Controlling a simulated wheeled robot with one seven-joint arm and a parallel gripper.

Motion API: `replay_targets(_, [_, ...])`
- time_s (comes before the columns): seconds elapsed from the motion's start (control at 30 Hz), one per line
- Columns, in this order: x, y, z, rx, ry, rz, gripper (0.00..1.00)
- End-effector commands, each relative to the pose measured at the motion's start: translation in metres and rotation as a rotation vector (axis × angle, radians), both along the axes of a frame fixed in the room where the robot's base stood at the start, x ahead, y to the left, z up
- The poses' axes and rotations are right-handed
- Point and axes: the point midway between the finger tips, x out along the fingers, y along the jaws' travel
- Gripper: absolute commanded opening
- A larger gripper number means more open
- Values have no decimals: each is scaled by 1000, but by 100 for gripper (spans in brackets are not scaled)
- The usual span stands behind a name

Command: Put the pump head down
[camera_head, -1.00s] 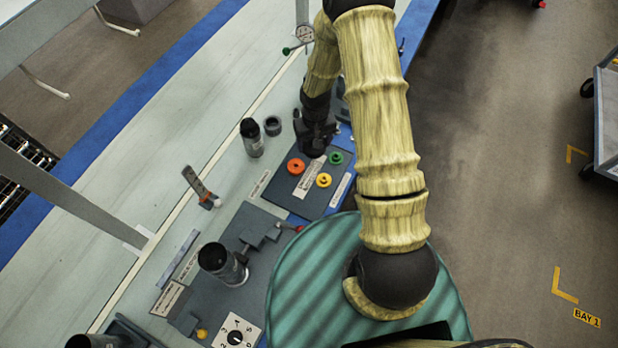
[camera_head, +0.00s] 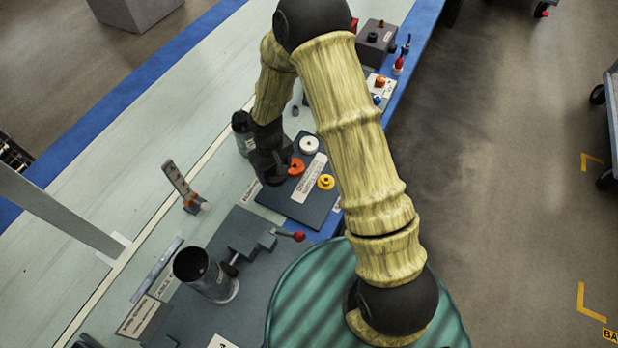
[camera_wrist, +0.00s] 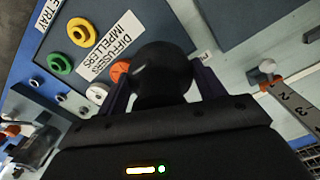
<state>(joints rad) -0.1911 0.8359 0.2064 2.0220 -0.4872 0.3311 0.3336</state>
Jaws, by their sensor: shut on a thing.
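My gripper (camera_head: 270,168) is at the left edge of the dark impeller tray (camera_head: 318,215), beside the orange ring. In the wrist view its two fingers (camera_wrist: 163,88) are shut on a dark, rounded piece (camera_wrist: 160,66), which I take to be the pump head. The tray holds an orange ring (camera_head: 297,166), a white ring (camera_head: 309,145) and a yellow ring (camera_head: 326,182). A green ring (camera_wrist: 60,63) shows in the wrist view.
A black-and-grey cylinder (camera_head: 242,133) stands close behind the gripper. An open dark cylinder (camera_head: 205,275) sits on the nearer grey fixture, with a red-tipped lever (camera_head: 297,236). A numbered upright strip (camera_head: 180,185) stands to the left. The pale bench (camera_head: 130,150) is mostly clear there.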

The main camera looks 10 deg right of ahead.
Motion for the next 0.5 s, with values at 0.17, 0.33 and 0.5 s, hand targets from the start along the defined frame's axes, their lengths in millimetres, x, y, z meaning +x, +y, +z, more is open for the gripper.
replay_targets(0.17, [0, 0, -2, 0, 0, -1, 41])
replay_targets(0.33, [-1, 0, -25, -1, 4, 0, 41])
replay_targets(0.5, [-1, 0, -54, -1, 2, 0, 41])
